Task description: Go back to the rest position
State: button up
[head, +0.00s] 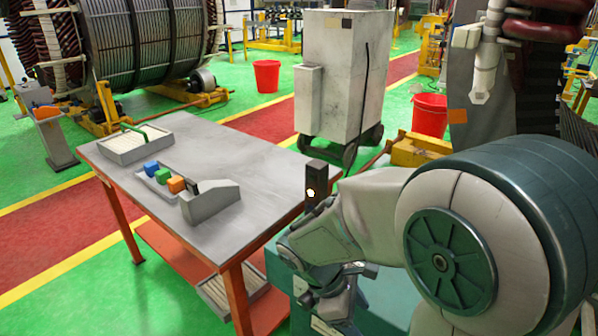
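My arm reaches in from the right and folds down past the right side of the grey-topped table (240,160). My gripper (325,300) hangs low beside the table's right edge, apart from the tabletop. Its fingers are small and partly hidden by the wrist, so I cannot tell whether they are open or shut. I see nothing clearly held.
A slatted tray with a green handle (122,149) lies at the table's far left. The table's right half is bare. A white cabinet (335,80) on wheels stands behind it. Red buckets (266,76) (430,115) and a large wound stator (140,45) are farther back.

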jog(key=s+d+r+m+t+y, duration=0.1)
jog(key=s+r+m+t+y, duration=0.1)
jog(key=m, duration=0.5)
jog(key=s+d+r+m+t+y, duration=0.2)
jog(key=r+m+y, duration=0.2)
jog(key=r+m, duration=0.2)
jog(key=shift+s+d+r+m, duration=0.25)
jog(key=shift+m, duration=0.95)
jog(key=c, duration=0.6)
jog(key=shift+d, duration=0.2)
